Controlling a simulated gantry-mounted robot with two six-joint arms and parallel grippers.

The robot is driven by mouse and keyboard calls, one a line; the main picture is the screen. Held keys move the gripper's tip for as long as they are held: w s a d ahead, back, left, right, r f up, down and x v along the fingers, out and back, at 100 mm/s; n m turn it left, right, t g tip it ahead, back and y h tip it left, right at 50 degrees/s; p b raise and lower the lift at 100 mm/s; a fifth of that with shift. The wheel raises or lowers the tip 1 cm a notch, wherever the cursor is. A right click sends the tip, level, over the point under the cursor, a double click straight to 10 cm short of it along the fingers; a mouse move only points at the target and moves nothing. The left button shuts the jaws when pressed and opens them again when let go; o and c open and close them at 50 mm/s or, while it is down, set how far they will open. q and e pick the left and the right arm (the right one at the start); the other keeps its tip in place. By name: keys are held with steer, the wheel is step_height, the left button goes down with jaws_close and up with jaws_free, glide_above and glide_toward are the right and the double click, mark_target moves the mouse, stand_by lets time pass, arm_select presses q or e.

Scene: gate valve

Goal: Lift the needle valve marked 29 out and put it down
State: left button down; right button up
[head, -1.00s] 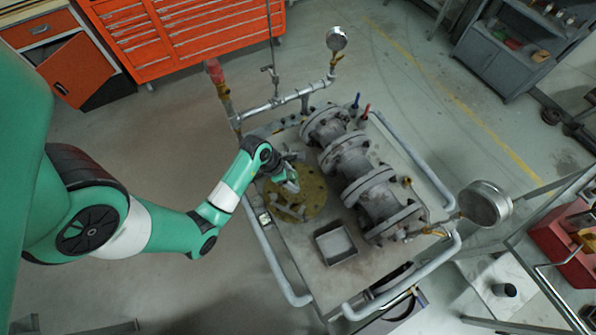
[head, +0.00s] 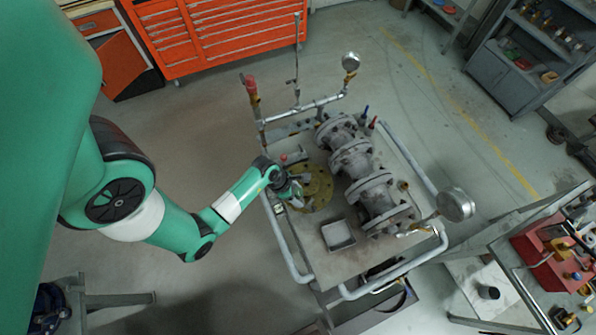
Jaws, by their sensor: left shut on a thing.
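A round yellow-brown flange (head: 320,186) lies on the cart top, left of the grey flanged valve body (head: 366,178). My left gripper (head: 297,201) is at the flange's left edge in the head view, with its jaws shut on a small grey piece that looks like the needle valve. The gripper and wrist hide most of this piece, and no number 29 is readable. I cannot tell whether the piece touches the flange or the cart top. My right gripper is not in view.
A square metal tray (head: 338,235) sits in front of the flange. Pipe rails (head: 285,243) edge the cart, and a gauge pipe (head: 310,106) runs along its back. A small red-topped item (head: 284,158) stands behind my wrist. Some cart top is bare beside the tray.

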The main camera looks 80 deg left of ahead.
mark_target(296, 190)
arm_select(q)
steer(key=shift+r+p, duration=0.6)
steer(key=shift+r, duration=1.3)
